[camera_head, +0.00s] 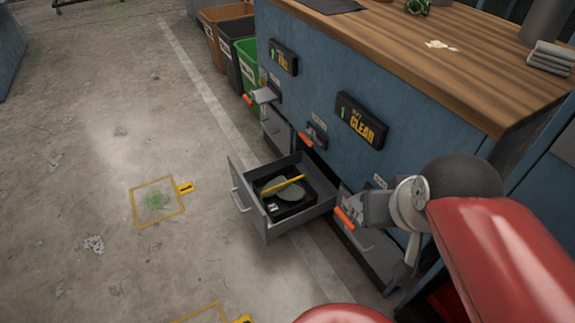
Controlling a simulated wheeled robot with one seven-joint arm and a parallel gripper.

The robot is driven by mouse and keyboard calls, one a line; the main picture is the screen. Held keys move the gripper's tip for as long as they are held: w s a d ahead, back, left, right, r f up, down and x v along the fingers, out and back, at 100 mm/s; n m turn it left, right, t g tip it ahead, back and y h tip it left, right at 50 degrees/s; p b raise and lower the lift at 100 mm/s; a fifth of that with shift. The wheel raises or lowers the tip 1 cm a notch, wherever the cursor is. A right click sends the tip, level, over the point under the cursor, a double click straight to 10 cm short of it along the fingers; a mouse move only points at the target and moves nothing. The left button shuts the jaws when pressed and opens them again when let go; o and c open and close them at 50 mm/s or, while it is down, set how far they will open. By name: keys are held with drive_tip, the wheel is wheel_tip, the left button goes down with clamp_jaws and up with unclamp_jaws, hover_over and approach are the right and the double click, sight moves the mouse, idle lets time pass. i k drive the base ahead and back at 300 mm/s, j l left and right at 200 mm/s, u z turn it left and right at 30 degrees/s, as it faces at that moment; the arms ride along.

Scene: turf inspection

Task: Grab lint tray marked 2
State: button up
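An open grey drawer (241,199) sticks out of the blue cabinet, low in the middle of the view. In it lies a black tray (290,210) holding a yellow stick (283,185) and a pale green, mesh-like piece (291,192). A small white mark shows on the tray's near side, but I cannot read it. My gripper (409,222) is at the right, beside the cabinet front and apart from the drawer. My red arm partly hides this area, and the finger opening cannot be made out.
The blue cabinet has a wooden top (425,45), signs including one reading CLEAR (361,120), and silver levers with orange tips, one (352,212) right of the open drawer. Bins (235,55) stand behind left. A yellow floor square (157,202) holds a green smudge. The floor at left is mostly clear.

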sight(285, 193)
drive_tip(key=i+j+u, duration=0.1)
drive_tip(key=j, duration=0.3)
drive_tip(key=i+j+u, duration=0.1)
drive_tip(key=i+j, duration=0.2)
drive_tip(key=i+j+u, duration=0.15)
drive_tip(key=j, duration=0.3)
drive_tip(key=i, duration=0.1)
